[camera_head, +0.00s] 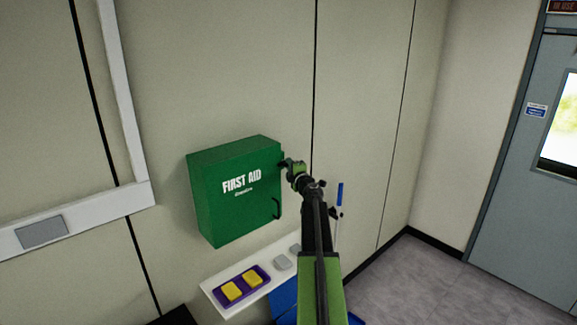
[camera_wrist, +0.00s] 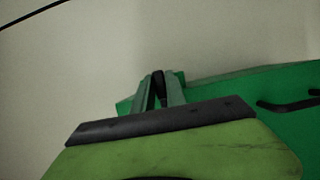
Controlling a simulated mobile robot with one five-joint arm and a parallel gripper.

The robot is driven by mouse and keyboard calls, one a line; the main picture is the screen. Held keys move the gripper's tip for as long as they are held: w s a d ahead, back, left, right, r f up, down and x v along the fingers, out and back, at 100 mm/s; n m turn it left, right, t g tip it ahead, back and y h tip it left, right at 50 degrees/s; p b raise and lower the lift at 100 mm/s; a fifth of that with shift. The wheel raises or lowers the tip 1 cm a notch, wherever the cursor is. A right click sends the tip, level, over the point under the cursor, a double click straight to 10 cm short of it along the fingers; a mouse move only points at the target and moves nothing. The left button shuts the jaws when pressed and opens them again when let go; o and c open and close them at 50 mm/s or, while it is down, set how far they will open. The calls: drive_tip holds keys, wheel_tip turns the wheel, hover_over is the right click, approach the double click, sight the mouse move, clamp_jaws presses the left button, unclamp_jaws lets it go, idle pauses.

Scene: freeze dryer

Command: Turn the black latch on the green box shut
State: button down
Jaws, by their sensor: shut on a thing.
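The green box (camera_head: 222,195), lettered "FIRST AID", is mounted on the wall, and its door looks closed. It also shows in the wrist view (camera_wrist: 235,90). My gripper (camera_head: 288,167) is at the upper right edge of the box. In the wrist view, my two green fingers (camera_wrist: 160,92) are shut on the black latch (camera_wrist: 159,84), a small dark piece showing between them. Most of the latch is hidden by the fingers, so I cannot tell its exact angle.
A black handle (camera_head: 276,208) sticks out lower on the box's right side and shows in the wrist view (camera_wrist: 288,104). Below is a white shelf (camera_head: 217,292) with a purple tray (camera_head: 243,290) of yellow items. A grey door (camera_head: 510,190) stands at far right.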

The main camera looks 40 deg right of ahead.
idle(0.3)
drive_tip(key=c, duration=1.4)
unclamp_jaws()
drive_tip(key=shift+a, duration=0.1)
drive_tip(key=v, duration=1.7)
drive_tip(key=shift+s, duration=0.25)
